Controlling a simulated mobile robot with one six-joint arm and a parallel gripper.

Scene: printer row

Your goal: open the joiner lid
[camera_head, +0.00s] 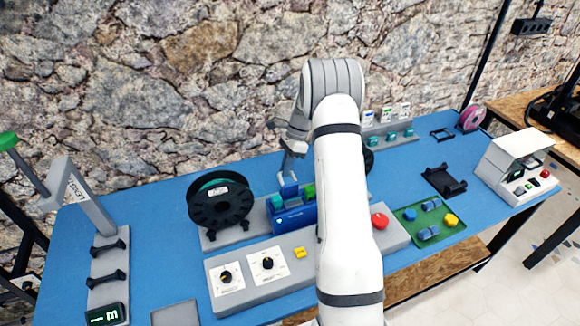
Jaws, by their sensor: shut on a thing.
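The joiner appears to be the small blue unit (296,217) in the middle of the table, behind the grey control panel. A blue upright part, which looks like its lid (290,190), stands at its top, with a green piece (309,192) beside it. My gripper (290,179) reaches down from above and is shut at the top of this blue part. My own arm covers the right side of the joiner, and the exact contact is too small to see clearly. How far the lid is raised I cannot tell.
A black spool (220,205) stands close on the left. The grey panel (250,279) with dials and a red button (379,221) lies in front. A green tray (427,222) and a white machine (512,168) are on the right. The stone wall is behind.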

